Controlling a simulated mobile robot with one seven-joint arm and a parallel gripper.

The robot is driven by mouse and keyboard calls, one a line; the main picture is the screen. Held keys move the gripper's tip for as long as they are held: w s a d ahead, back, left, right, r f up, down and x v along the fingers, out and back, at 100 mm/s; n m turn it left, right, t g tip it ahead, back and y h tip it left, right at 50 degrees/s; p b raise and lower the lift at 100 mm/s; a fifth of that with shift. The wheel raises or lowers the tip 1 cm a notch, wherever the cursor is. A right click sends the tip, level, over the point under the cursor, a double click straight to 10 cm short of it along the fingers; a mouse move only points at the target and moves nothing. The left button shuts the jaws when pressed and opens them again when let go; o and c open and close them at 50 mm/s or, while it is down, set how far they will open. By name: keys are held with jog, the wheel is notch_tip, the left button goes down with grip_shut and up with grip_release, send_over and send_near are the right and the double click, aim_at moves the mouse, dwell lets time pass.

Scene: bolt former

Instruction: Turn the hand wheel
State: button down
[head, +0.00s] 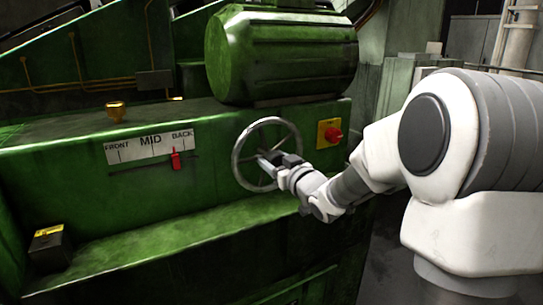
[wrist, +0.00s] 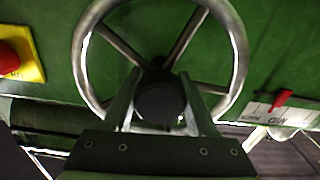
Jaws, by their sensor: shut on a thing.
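The metal hand wheel (head: 236,153) is a spoked ring on the front of the green machine. My gripper (head: 268,160) reaches it from the right, at its middle. In the wrist view the wheel (wrist: 79,50) fills the top centre. There my gripper's two fingers (wrist: 160,103) lie on either side of the dark round hub (wrist: 160,101) and are shut on it. The rim's lower part is partly hidden behind the fingers. A red pointer (head: 176,160) stands near BACK on the white FRONT–MID–BACK scale (head: 150,146); the pointer also shows in the wrist view (wrist: 281,97).
A red button on a yellow plate (head: 329,134) sits just right of the wheel, close to my arm. A green motor housing (head: 281,55) is above the wheel. A green ledge (head: 170,248) runs below it. A small dark box (head: 49,248) stands at left.

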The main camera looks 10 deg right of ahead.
jog(key=m+p, duration=0.3)
jog(key=m, duration=0.1)
jog(key=shift+r, duration=0.15)
jog(key=m+p, duration=0.3)
jog(key=m, duration=0.1)
jog(key=m+p, duration=0.3)
jog(key=m, duration=0.1)
jog(key=shift+m+p, duration=1.2)
jog(key=shift+m, duration=0.6)
jog(key=shift+a, duration=0.1)
jog(key=shift+c, duration=1)
grip_release()
jog(key=shift+s, duration=0.1)
